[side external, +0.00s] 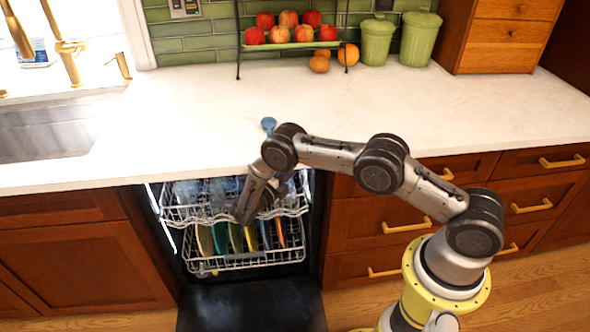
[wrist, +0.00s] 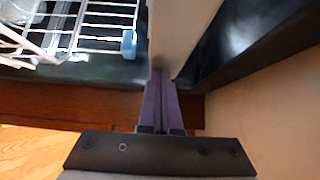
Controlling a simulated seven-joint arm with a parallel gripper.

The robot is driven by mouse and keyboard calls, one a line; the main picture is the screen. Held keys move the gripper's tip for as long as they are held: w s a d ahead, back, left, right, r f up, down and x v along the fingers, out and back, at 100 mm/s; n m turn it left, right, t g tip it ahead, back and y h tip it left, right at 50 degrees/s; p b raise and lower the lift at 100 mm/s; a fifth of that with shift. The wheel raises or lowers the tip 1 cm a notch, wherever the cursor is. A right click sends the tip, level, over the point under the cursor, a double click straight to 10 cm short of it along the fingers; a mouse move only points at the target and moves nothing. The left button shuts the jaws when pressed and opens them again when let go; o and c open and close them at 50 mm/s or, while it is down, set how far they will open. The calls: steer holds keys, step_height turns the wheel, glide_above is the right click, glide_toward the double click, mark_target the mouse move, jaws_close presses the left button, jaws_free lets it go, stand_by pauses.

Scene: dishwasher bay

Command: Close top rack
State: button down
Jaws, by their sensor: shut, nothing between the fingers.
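The top rack (side external: 184,213) of the dishwasher is a white wire rack, slid partly out from under the counter, with glass-like items in it. In the wrist view the white wires of a rack (wrist: 105,28) show at upper left, with a small blue piece (wrist: 129,44) at the edge. My gripper (side external: 243,212) is angled down at the front of the top rack, and the arm hides part of the rack. In the wrist view its purple fingers (wrist: 161,80) are shut and empty, right of the wires. I cannot tell whether they touch the rack.
A lower rack (side external: 235,262) holds several coloured plates. The dark dishwasher door (side external: 250,308) lies open below. Wooden drawers (side external: 385,215) flank the bay on the right.

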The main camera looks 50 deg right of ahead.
steer(key=s+a+r+m+g+y, duration=0.1)
steer(key=s+a+m+g+y, duration=0.15)
steer(key=a+m, duration=0.4)
steer(key=s+a+r+m+g+y, duration=0.1)
steer(key=s+a+m+y, duration=0.25)
steer(key=a, duration=0.55)
steer(key=s+d+r+m+t+y, duration=0.1)
steer(key=s+r+m+y, duration=0.25)
steer(key=r, duration=0.35)
steer(key=s+d+r+m+t+y, duration=0.1)
steer(key=s+r+m+y, duration=0.1)
steer(key=r+m, duration=0.4)
steer(key=s+r+m+y, duration=0.2)
steer(key=s+r+m, duration=0.1)
steer(key=r, duration=0.5)
steer(key=s+r+m+t+y, duration=0.2)
steer(key=s+r+m+t, duration=0.1)
steer(key=s+m, duration=0.3)
steer(key=s+r+m+t+y, duration=0.2)
steer(key=s+r+m+t, duration=0.2)
steer(key=s+m, duration=0.3)
steer(key=shift+s+a+r, duration=0.15)
steer(key=shift+s+a, duration=0.1)
steer(key=shift+s, duration=1.9)
steer(key=shift+m+y, duration=0.25)
